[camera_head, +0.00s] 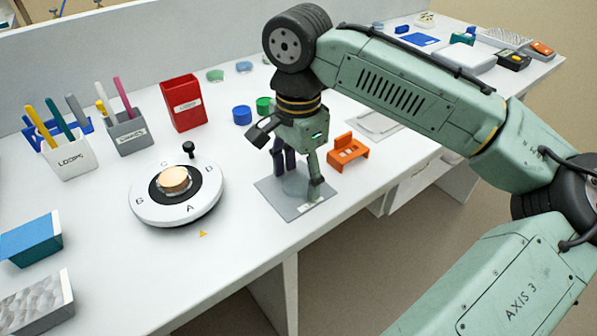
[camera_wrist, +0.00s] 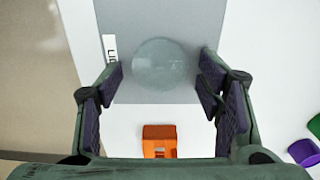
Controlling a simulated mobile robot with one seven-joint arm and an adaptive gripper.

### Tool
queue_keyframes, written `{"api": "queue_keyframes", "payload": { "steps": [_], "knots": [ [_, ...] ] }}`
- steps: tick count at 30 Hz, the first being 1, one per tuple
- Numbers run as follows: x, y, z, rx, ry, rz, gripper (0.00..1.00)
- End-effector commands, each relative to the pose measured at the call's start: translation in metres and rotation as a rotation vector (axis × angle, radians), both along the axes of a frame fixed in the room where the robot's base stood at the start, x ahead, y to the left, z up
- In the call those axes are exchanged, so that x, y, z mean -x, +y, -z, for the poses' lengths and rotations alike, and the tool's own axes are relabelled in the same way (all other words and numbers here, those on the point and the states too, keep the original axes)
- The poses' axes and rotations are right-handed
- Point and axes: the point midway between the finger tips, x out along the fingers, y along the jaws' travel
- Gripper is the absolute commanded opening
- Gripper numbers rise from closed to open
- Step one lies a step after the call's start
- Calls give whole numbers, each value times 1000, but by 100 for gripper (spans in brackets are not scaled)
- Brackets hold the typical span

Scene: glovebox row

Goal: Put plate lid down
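The plate lid (camera_wrist: 158,65) is a clear round disc lying on a grey mat (camera_wrist: 135,14) in the wrist view; the mat's label is partly cut off. In the head view the mat (camera_head: 272,203) lies near the bench's front edge, and my gripper (camera_head: 298,180) is over it, pointing down. My gripper (camera_wrist: 160,80) is open in the wrist view, with a finger on each side of the lid and a gap on both sides. An amber round plate (camera_head: 174,180) sits on a white and black lettered turntable (camera_head: 150,210) to the left.
An orange stand (camera_head: 347,150) is close to the right of my gripper, and it also shows in the wrist view (camera_wrist: 159,140). Blue (camera_head: 242,115) and green (camera_head: 264,104) caps and a red bin (camera_head: 183,103) are behind. Pen cups stand at the left. The bench between turntable and mat is clear.

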Motion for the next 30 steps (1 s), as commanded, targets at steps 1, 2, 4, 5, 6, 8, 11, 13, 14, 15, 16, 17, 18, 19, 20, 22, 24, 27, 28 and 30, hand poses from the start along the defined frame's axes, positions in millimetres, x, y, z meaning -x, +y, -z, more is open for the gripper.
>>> {"api": "queue_keyframes", "payload": {
  "steps": [1, 2, 4, 5, 6, 8, 11, 13, 14, 15, 16, 17, 18, 19, 20, 22, 24, 27, 28, 30],
  "knots": [
    [0, 0, 0, 0, 0, 0, 65],
    [0, 0, 0, 0, 0, 0, 65],
    [0, 0, 0, 0, 0, 0, 65],
    [0, 0, 0, 0, 0, 0, 65],
    [0, 0, 0, 0, 0, 0, 65],
    [0, 0, 0, 0, 0, 0, 65],
    [0, 0, -4, 1, -1, 1, 65],
    [0, 0, -9, 0, -1, 0, 65],
    [-1, 0, -12, -1, -2, 1, 65],
    [-1, 0, -18, 0, -2, 1, 65],
    [-1, 0, -24, -1, -3, 1, 65],
    [-1, 1, -30, -1, -3, 0, 65],
    [-1, 1, -39, -1, -3, 0, 65],
    [-1, 1, -45, 0, -4, 0, 65],
    [-1, 1, -52, -1, -3, 0, 65],
    [-1, 1, -68, 0, -4, 0, 65],
    [0, 1, -83, -1, -2, -1, 65],
    [0, 1, -101, -1, -2, 0, 65],
    [0, 0, -106, 0, -1, 0, 65],
    [0, 0, -115, 2, -2, 2, 65]
  ]
}}
